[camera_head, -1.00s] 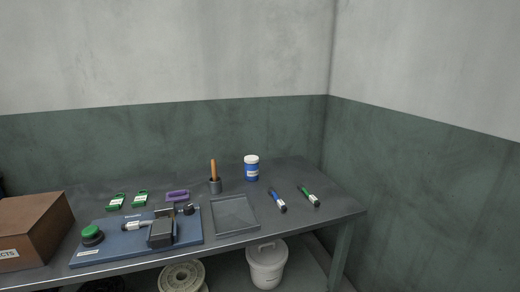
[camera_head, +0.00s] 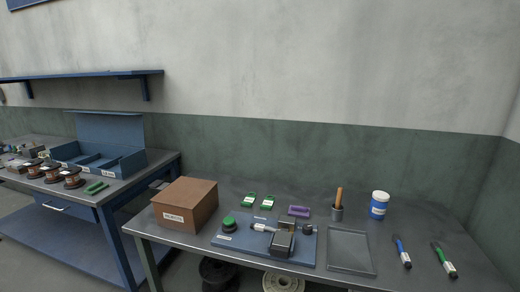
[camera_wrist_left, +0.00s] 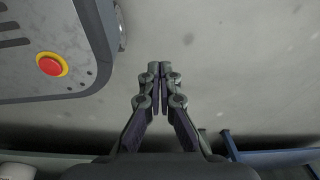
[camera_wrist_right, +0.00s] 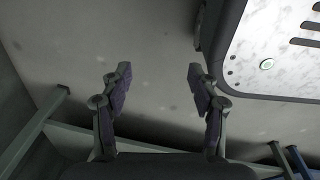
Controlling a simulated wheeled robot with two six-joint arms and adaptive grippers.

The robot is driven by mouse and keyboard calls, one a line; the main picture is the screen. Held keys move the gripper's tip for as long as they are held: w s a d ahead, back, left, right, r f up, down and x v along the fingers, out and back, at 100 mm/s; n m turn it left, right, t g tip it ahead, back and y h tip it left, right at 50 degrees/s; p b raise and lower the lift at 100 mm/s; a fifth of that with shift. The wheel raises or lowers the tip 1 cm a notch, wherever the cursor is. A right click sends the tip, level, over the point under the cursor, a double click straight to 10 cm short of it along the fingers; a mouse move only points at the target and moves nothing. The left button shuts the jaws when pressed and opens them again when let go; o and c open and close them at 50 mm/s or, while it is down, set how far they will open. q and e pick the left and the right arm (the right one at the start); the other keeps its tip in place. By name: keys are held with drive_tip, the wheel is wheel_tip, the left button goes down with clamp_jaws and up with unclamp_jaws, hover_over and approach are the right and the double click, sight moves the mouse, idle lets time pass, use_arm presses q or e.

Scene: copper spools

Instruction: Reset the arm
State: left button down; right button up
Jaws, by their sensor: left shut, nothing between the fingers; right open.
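My left gripper (camera_wrist_left: 160,72) shows in the left wrist view with its two fingers together and nothing between them. It hangs over bare grey floor, beside my own base. My right gripper (camera_wrist_right: 159,78) shows in the right wrist view with its fingers wide apart and empty, also over bare floor beside my base. Neither gripper nor arm shows in the head view.
A steel table (camera_head: 400,277) holds a brown box (camera_head: 186,204), a blue fixture board (camera_head: 232,241), a grey tray (camera_head: 349,250), a blue jar (camera_head: 378,204) and two markers. At left, a blue bench (camera_head: 112,195) holds copper spools (camera_head: 72,178) and an open blue case (camera_head: 128,163).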

use_arm(q)
wheel_tip(320, 180, up, 6)
drive_tip(key=s+p, duration=0.2)
drive_tip(key=p, duration=0.3)
drive_tip(key=shift+s+r, duration=0.2)
drive_tip(key=shift+s, duration=0.15)
use_arm(e)
wheel_tip(320, 180, up, 6)
drive_tip(key=s, duration=0.2)
drive_tip(key=shift+s+r, duration=0.25)
drive_tip(key=shift+s, duration=0.1)
